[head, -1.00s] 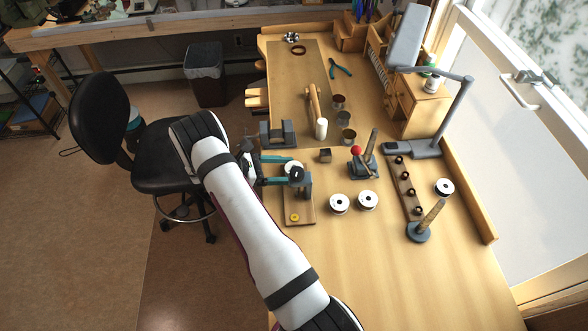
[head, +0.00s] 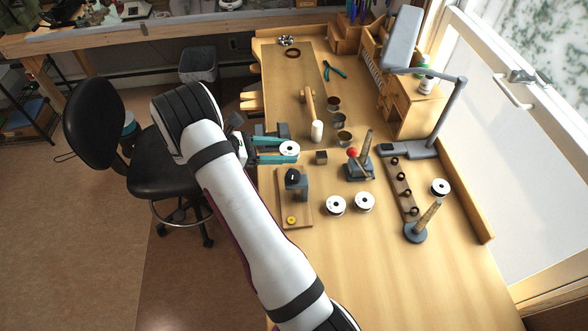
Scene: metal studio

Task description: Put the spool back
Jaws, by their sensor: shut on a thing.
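My gripper (head: 286,149) reaches in from the left with its teal fingers shut on a white spool (head: 289,148) with a dark centre. The held spool is above the bench, just beyond a small wooden-based stand (head: 282,210). The stand has a grey upright (head: 303,189) with a black round part on it, and a yellow disc (head: 291,220) at its near end. Two more white spools (head: 336,204) (head: 364,201) lie on the bench right of the stand. Another spool (head: 440,187) is at the far right. The exact height of the held spool cannot be told.
A red-knobbed device (head: 353,153), a small dark block (head: 321,157), a white cylinder (head: 317,131) and several tins (head: 340,120) stand nearby. A cone on a round base (head: 422,222) and a wooden strip with dark rings (head: 403,188) are to the right. The near bench is clear.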

